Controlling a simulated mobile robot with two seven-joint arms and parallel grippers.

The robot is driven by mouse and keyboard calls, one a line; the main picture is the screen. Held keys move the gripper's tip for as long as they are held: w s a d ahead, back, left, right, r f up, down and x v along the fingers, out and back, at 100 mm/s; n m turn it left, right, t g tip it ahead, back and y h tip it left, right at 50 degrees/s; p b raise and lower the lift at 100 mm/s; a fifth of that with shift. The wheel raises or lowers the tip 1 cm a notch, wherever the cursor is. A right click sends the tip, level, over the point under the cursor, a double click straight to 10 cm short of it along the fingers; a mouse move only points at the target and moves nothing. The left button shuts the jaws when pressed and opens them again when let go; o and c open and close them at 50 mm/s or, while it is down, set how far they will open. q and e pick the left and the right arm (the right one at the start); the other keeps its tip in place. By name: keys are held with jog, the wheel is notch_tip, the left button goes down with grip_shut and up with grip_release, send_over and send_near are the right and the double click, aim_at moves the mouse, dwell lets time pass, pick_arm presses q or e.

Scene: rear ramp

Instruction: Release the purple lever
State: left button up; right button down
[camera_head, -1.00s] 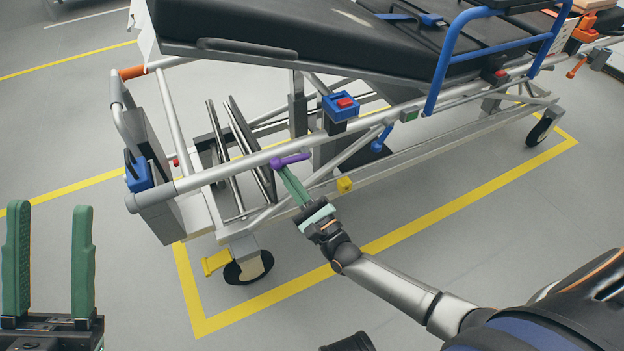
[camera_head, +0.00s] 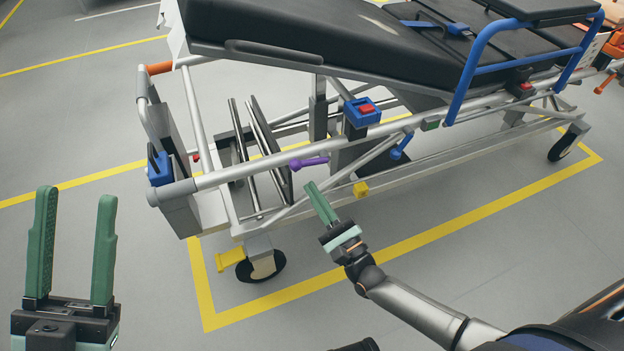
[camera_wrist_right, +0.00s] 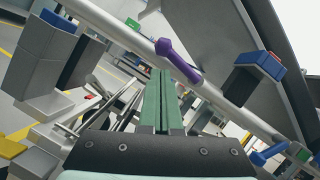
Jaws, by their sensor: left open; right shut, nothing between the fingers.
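The purple lever (camera_head: 309,163) sits on the stretcher's silver side rail (camera_head: 240,176) and lies roughly along it. In the right wrist view the lever (camera_wrist_right: 178,60) shows just beyond my fingertips, a little to their right. My right gripper (camera_head: 311,186) is shut and empty, with its green fingers pointing up at the rail. Its tips are a short way below the lever and appear apart from it. In the wrist view the right gripper's fingers (camera_wrist_right: 161,75) are pressed together. My left gripper (camera_head: 76,195) is open and empty at the lower left, well away from the stretcher.
The stretcher's black mattress (camera_head: 300,40) lies above the rail. A blue box with a red button (camera_head: 363,110), a blue lever (camera_head: 401,146) and a yellow block (camera_head: 361,189) are nearby. A yellow pedal (camera_head: 230,260) is by the wheel (camera_head: 262,268). The floor in front is clear.

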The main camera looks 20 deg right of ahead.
jog(key=v, duration=0.8)
jog(key=shift+s+p, duration=0.2)
jog(key=shift+p, duration=0.1)
jog(key=shift+f, duration=0.1)
